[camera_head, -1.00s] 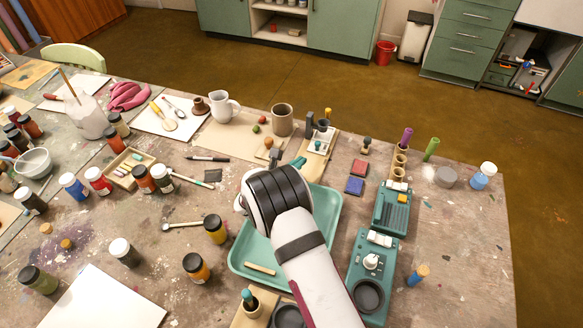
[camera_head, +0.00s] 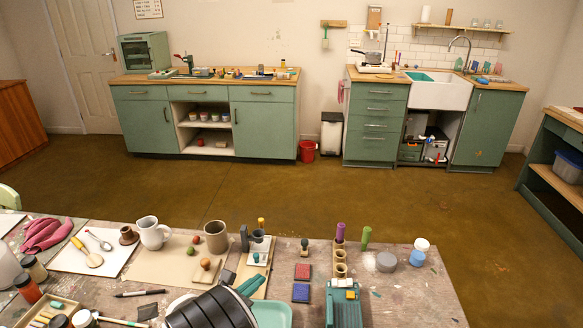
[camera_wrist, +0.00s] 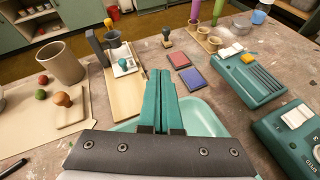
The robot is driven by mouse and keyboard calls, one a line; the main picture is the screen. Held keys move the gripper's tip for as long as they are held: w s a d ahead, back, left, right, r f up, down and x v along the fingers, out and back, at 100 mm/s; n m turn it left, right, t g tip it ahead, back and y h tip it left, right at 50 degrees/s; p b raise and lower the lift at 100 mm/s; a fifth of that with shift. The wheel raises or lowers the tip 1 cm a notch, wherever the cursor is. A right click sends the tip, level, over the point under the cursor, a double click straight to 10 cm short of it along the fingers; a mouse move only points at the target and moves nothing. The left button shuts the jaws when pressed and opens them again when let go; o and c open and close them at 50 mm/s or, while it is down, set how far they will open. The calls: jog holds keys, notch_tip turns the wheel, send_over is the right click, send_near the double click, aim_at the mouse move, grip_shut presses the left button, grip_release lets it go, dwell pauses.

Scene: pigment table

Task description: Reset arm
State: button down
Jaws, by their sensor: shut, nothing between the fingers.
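My gripper (camera_wrist: 163,84) shows in the wrist view with its two teal fingers pressed together and nothing between them. It is above the pigment table (camera_wrist: 145,55), over the far edge of a teal tray (camera_wrist: 205,118). In the head view the dark banded wrist of my arm is at the bottom centre, and the teal fingers (camera_head: 238,290) reach out beyond it. The tray (camera_head: 272,314) is partly cut off there by the frame edge.
Close to the fingers are a wooden board (camera_wrist: 124,92) with small items, a brown cup (camera_wrist: 60,62), red (camera_wrist: 178,60) and blue (camera_wrist: 194,76) pads, and a teal device (camera_wrist: 248,80). Beyond the table is open floor (camera_head: 230,190), then green cabinets (camera_head: 262,128) and a sink (camera_head: 440,92).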

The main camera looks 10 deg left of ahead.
jog(key=s+d+r+m+g+h, duration=0.1)
jog(key=s+d+r+m+g, duration=0.25)
jog(key=d+m, duration=0.35)
jog(key=s+d+r+m+g+h, duration=0.1)
jog(key=s+d+r+m+g, duration=0.25)
jog(key=d, duration=0.45)
jog(key=s+d+r+m+g+h, duration=0.25)
jog(key=s+d+m, duration=0.25)
jog(key=d+m, duration=0.25)
jog(key=s+d+r+m+g+y, duration=0.1)
jog(key=s+d+m+g+y, duration=0.15)
jog(key=s+m, duration=0.35)
jog(key=s+d+r+m+g+y, duration=0.1)
jog(key=s+m+y, duration=0.25)
jog(key=s, duration=0.45)
jog(key=s+a+m+y, duration=0.5)
jog(key=s+a+m, duration=0.1)
jog(key=s+m, duration=0.2)
jog(key=shift+s+r, duration=0.15)
jog(key=shift+r, duration=0.1)
